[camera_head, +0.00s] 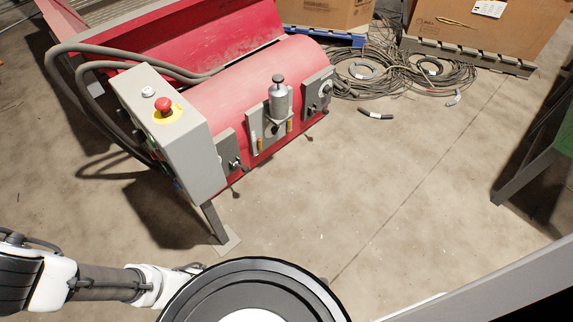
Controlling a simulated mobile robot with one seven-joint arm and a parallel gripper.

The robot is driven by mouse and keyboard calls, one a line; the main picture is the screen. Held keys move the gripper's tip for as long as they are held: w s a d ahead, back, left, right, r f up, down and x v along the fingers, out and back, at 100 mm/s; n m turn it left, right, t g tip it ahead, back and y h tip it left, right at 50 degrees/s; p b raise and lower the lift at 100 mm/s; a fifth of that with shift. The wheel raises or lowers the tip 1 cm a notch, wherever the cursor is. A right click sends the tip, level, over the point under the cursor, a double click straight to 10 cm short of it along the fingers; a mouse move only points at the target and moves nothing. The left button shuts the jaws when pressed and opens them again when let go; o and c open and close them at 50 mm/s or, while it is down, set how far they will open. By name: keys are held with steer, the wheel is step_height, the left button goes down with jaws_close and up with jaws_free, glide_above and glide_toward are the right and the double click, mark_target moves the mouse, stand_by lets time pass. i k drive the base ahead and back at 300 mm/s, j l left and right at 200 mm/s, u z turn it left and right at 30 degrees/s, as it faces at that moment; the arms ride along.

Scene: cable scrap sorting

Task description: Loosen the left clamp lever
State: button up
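A red machine (222,95) stands at the upper left, with a grey control box on its near left end. On its front, a small grey plate (226,147) carries the left clamp lever (240,165), a small dark lever with a knob. It is too small to tell whether it is tight or loose. A similar plate with a dark lever (325,91) sits at the right end. My arm (105,283) reaches in at the lower left, well apart from the machine. My gripper does not show.
The control box (175,135) has a red button (163,105) and thick hoses. A middle plate carries a grey cylinder (279,98). Cable coils (437,72) and cardboard boxes (492,25) lie at the back right. Floor in front is clear. A grey beam (500,283) crosses the lower right.

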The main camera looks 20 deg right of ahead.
mark_target(245, 170)
steer(key=z, duration=0.15)
steer(key=i+l, duration=0.2)
steer(key=i, duration=0.2)
steer(key=i+l+z, duration=0.1)
steer(key=i, duration=0.3)
steer(key=i+l, duration=0.25)
steer(key=i, duration=0.15)
